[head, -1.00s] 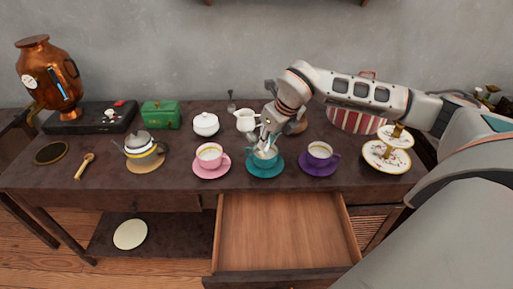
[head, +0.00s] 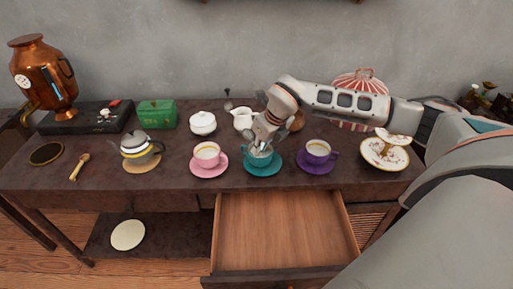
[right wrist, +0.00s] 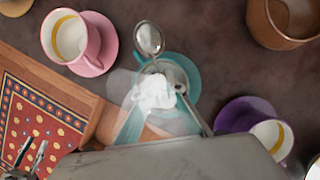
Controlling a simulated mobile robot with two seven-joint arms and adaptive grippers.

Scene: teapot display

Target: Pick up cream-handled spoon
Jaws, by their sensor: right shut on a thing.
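My right gripper (head: 260,146) is over the teal cup (head: 260,158) on its teal saucer (head: 264,169). In the right wrist view the gripper (right wrist: 160,100) is shut on a white piece that seems to be the handle of the cream-handled spoon. A silver spoon bowl (right wrist: 149,38) sticks out beyond the fingertips, above the teal saucer (right wrist: 185,62). The gripper hides most of the cup there. Two prongs at the lower left of that view may be my left gripper (right wrist: 30,153); the head view does not show it.
A pink cup (head: 207,153) stands to the left and a purple-saucered cup (head: 318,151) to the right. A white creamer (head: 243,119) and sugar bowl (head: 203,123) are behind. An open empty drawer (head: 280,230) juts out in front. A tiered plate stand (head: 386,153) stands at right.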

